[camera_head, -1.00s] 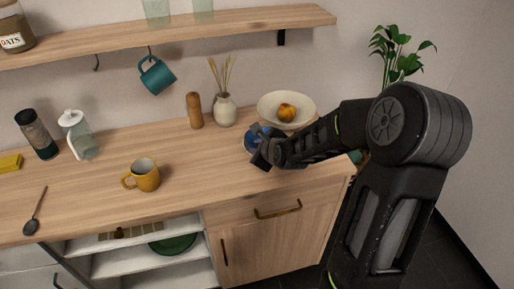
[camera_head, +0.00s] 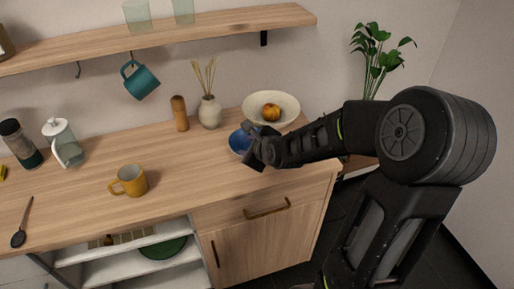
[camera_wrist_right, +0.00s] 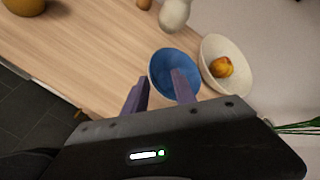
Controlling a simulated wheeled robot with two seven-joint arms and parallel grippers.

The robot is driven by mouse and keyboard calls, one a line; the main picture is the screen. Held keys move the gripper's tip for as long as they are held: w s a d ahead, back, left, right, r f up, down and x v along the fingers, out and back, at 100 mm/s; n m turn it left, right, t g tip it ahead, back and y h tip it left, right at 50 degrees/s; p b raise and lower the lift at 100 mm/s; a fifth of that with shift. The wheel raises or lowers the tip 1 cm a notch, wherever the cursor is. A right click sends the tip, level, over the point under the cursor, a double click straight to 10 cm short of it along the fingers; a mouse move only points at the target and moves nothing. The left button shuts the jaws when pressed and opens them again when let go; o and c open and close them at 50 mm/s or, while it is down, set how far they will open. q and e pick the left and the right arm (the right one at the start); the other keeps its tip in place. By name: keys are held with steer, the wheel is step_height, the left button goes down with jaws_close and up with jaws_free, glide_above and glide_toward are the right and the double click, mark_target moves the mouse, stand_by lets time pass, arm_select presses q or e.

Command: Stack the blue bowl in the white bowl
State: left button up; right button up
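The blue bowl (camera_head: 238,142) stands on the counter, partly hidden behind my right gripper in the head view. The white bowl (camera_head: 285,101) stands just behind and right of it, with an orange-yellow fruit (camera_head: 270,112) inside. In the right wrist view the blue bowl (camera_wrist_right: 168,66) and the white bowl (camera_wrist_right: 238,80) sit side by side. My right gripper (camera_wrist_right: 160,92) is open, its two fingers apart at the near side of the blue bowl, one finger overlapping the bowl's inside in the picture. I cannot tell whether they touch. My left gripper is not in view.
A beige vase (camera_head: 209,112) and a wooden mill (camera_head: 180,114) stand left of the bowls. A yellow mug (camera_head: 129,180) stands farther left on the counter. A shelf (camera_head: 170,35) with a hanging teal mug (camera_head: 141,80) is above.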

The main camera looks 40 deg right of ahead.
steer(key=v, duration=0.7)
steer(key=shift+s, duration=0.2)
steer(key=shift+r, duration=0.1)
stand_by(0.5)
